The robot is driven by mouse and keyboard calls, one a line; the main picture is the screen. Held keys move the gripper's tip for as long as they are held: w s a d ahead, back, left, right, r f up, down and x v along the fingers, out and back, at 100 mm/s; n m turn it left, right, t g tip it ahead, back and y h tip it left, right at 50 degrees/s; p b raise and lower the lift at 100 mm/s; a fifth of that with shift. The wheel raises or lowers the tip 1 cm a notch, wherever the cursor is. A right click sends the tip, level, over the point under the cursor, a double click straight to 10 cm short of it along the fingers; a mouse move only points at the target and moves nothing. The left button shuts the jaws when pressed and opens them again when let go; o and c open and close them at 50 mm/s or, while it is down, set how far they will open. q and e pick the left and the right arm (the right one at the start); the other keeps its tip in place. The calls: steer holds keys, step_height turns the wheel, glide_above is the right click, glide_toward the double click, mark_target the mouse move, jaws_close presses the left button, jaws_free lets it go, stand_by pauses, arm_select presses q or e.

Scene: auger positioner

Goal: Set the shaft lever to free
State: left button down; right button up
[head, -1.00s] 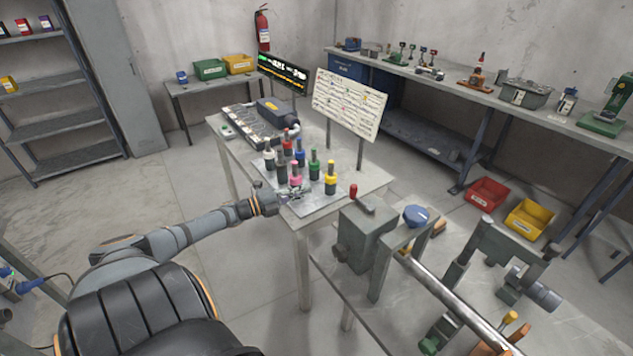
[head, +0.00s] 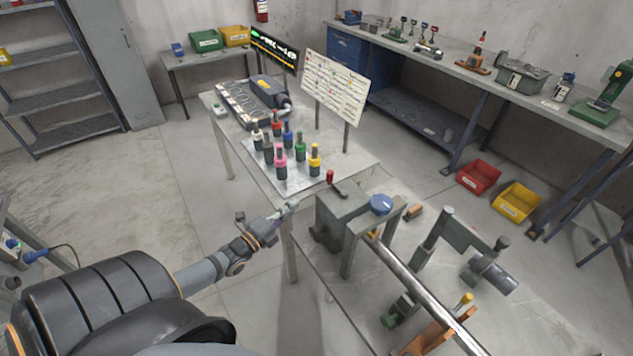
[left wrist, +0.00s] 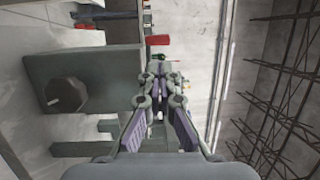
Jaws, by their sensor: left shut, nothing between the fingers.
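The lever with a red knob (head: 330,177) and dark arm stands on top of the grey shaft housing (head: 342,215). A bright metal shaft (head: 425,286) runs from the housing toward the lower right. My left gripper (head: 292,206) is shut and empty. It is left of the housing and below the knob in the head view, apart from the lever. In the left wrist view the closed fingers (left wrist: 160,100) point toward the red knob (left wrist: 158,40), with the housing (left wrist: 85,85) and its dark hex part (left wrist: 66,95) on the left. My right gripper is not in view.
A blue round knob (head: 381,204) tops the stand right of the lever. The floor left of the housing is open.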

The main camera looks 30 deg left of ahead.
arm_select(q)
steer(key=w+d+b, duration=0.1)
steer(key=w, duration=0.3)
steer(key=b, duration=0.2)
glide_toward(328, 178)
steer(key=w, duration=0.4)
steer(key=w+b, duration=0.1)
steer(key=shift+w+d, duration=0.15)
steer(key=shift+d, duration=0.15)
steer(key=shift+w+a+r, duration=0.1)
steer(key=shift+w+r, duration=0.05)
steer(key=shift+w, duration=0.2)
steer(key=shift+w+r, duration=0.1)
steer(key=shift+w, duration=0.25)
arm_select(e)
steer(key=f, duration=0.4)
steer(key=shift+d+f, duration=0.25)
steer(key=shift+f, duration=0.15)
